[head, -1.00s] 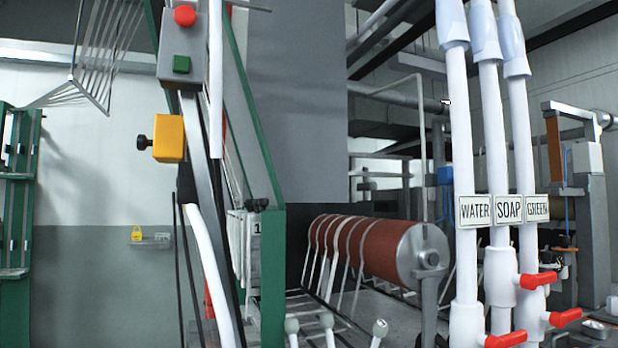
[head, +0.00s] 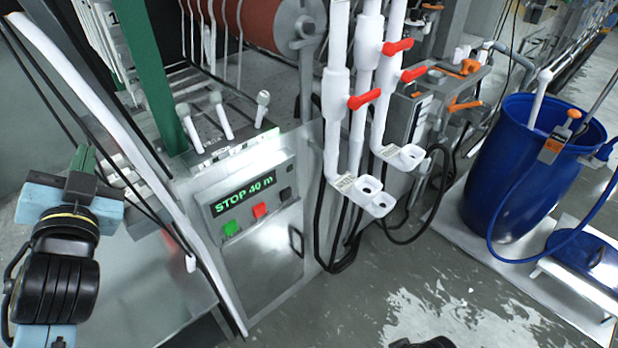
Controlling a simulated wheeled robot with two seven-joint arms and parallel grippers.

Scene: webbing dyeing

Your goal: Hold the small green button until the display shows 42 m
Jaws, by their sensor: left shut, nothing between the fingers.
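The control panel (head: 247,200) is on the front of the grey machine, left of centre. Its display (head: 244,194) shows green text reading "STOP 40 m". The small green button (head: 231,228) is below the display's left part. A red button (head: 260,210) and a dark button (head: 286,194) sit to its right. My left gripper (head: 82,160) is at the left of the view, shut and empty. It is apart from the panel, well to the left of the green button. My right gripper does not show.
A white sloping tube (head: 125,165) runs between my left gripper and the panel. Several white-knobbed levers (head: 222,115) rise above the panel. Pipes with red valve handles (head: 365,99) stand right of it. A blue barrel (head: 525,165) is farther right. The wet floor (head: 420,305) in front is mostly clear.

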